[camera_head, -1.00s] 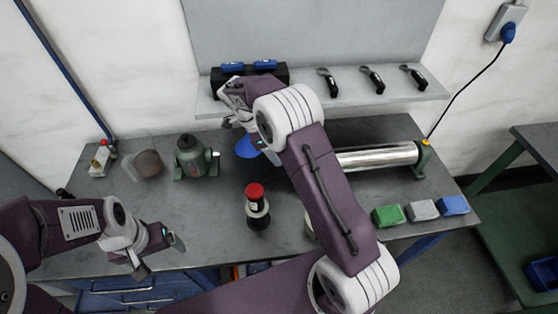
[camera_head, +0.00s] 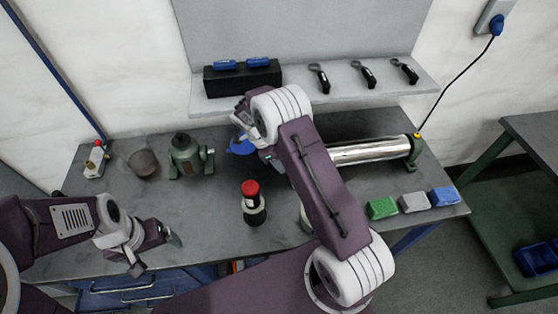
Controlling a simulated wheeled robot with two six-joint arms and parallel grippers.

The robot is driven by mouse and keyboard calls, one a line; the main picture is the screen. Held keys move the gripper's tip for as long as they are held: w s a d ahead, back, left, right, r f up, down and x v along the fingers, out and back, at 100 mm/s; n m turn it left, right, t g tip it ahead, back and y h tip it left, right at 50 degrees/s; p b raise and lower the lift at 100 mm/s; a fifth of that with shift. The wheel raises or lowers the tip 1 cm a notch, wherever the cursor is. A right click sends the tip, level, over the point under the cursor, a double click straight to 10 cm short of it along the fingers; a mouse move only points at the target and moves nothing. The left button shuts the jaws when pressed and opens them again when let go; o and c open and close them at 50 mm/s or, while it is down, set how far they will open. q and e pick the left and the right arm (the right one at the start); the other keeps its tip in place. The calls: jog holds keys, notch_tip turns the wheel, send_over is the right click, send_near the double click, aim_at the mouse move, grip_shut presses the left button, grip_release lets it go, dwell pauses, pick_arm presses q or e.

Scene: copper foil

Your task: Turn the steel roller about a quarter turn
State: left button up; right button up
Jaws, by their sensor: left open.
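The shiny steel roller (camera_head: 372,151) lies across the right part of the bench, its right end in a green stand (camera_head: 414,153) with a yellow knob on top. Its left part is hidden behind my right arm. My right gripper (camera_head: 243,122) is at the left of the roller, beside a blue piece (camera_head: 240,146) that is partly covered by it; its fingers are too hidden to tell their state. My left gripper (camera_head: 160,243) is open and empty over the front left edge of the bench, far from the roller.
A black-and-white bottle with a red cap (camera_head: 251,200) stands mid-bench. A green motor-like device (camera_head: 189,156) and a brown round thing (camera_head: 144,163) stand at left. Green (camera_head: 382,208), grey (camera_head: 413,202) and blue (camera_head: 444,197) blocks lie at front right. A shelf (camera_head: 385,82) holds tools.

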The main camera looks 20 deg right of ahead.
jog(key=c, duration=0.3)
jog(key=shift+w+g+p, duration=0.15)
jog(key=shift+g+p, duration=0.15)
jog(key=shift+g, duration=0.4)
jog(key=o, duration=1.3)
